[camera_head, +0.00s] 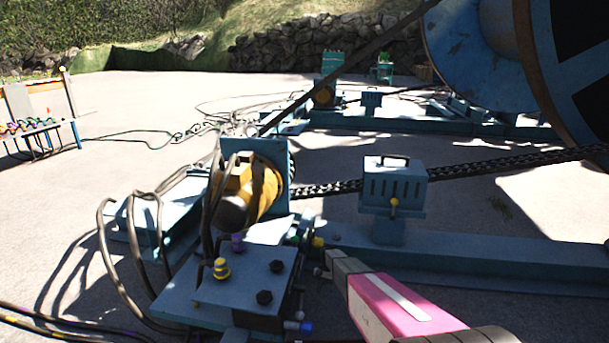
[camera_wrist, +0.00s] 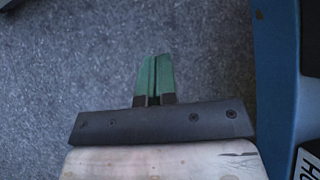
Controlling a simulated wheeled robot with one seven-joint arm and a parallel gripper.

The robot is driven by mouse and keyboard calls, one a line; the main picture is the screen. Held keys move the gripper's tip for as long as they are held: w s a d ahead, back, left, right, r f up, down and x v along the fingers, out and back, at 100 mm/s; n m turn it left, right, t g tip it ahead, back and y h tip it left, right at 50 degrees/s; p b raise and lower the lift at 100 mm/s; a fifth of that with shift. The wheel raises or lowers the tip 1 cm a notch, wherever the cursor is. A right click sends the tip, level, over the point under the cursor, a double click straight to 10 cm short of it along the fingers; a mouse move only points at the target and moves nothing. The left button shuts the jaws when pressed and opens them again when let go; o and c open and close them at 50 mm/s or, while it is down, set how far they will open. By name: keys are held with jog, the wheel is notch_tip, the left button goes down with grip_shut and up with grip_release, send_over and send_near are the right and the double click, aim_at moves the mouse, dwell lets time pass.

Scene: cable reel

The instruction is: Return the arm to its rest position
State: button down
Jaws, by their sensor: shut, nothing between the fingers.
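My gripper (camera_wrist: 156,62) shows in the wrist view with its two green fingers together and nothing between them. Grey ground lies below it there, and a blue edge of the machine (camera_wrist: 278,90) runs along the right side. In the head view, my pink arm reaches in from the lower right, and its grey end (camera_head: 325,265) is close to the right side of the blue control box (camera_head: 235,280). I cannot tell whether it touches the box.
A yellow motor (camera_head: 245,190) stands behind the box, with black hoses (camera_head: 105,250) looping at its left. A blue beam (camera_head: 470,260) and a vented box (camera_head: 394,184) are right of it. A large blue reel (camera_head: 470,50) is at upper right.

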jog(key=s+d+r+n+t+h, duration=0.1)
jog(key=s+d+r+t, duration=0.2)
jog(key=s+r, duration=0.8)
jog(key=s+d+r+n+t+h, duration=0.1)
jog(key=s+d+r+t+h, duration=0.1)
jog(key=s+d+r+t, duration=0.2)
jog(key=s+d+r, duration=0.2)
jog(key=s+r, duration=0.2)
jog(key=r, duration=0.4)
jog(key=s+d+r, duration=0.1)
jog(key=s+r, duration=0.3)
jog(key=r, duration=0.3)
jog(key=shift+s+d+r+n, duration=0.2)
jog(key=shift+d+r+n, duration=0.1)
jog(key=shift+d+r, duration=0.1)
jog(key=shift+d, duration=0.1)
